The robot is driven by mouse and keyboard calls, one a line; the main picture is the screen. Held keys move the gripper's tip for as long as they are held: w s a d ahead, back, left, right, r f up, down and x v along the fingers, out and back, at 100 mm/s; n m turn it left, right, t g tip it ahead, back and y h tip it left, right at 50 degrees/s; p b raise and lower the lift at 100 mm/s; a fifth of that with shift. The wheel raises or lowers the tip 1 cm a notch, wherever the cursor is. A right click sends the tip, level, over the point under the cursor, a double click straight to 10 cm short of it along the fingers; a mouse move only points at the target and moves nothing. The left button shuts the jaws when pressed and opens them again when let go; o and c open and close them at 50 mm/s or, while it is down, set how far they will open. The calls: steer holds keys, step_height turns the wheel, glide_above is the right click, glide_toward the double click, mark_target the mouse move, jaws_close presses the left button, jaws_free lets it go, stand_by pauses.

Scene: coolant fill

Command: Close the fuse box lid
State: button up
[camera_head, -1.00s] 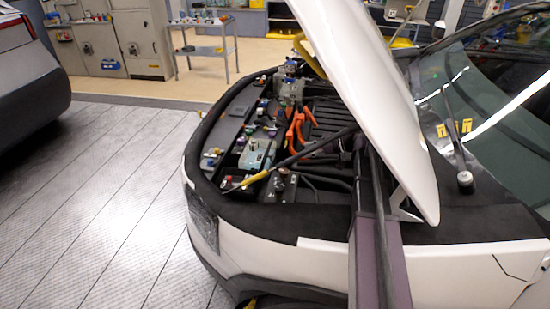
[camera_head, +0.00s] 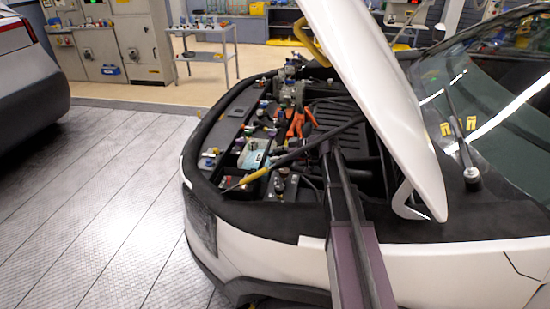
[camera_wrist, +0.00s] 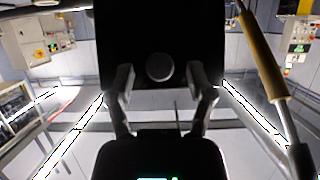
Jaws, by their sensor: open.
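In the wrist view my gripper (camera_wrist: 164,88) is open, its two fingers apart. A large black panel with a round grey knob (camera_wrist: 160,67) is ahead of the fingers, partly hidden behind them. It may be the fuse box lid, but I cannot be sure. I cannot tell whether the fingers touch it. In the head view my arm reaches over the car's front edge into the open engine bay (camera_head: 275,135). My gripper is not clear there among the dark parts, and I cannot pick out the fuse box with certainty.
The raised white hood (camera_head: 375,85) slopes over the bay's right side. Orange cables (camera_head: 296,125) are mid-bay. The floor (camera_head: 100,200) at left is clear.

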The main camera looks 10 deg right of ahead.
steer(key=shift+a, duration=0.2)
jaws_close()
steer(key=shift+w+a+r+p, duration=0.2)
steer(key=shift+a+r+p, duration=0.1)
steer(key=shift+a, duration=0.1)
steer(key=shift+w+a+r, duration=0.1)
steer(key=shift+w+a, duration=0.15)
steer(key=shift+a, duration=0.25)
jaws_free()
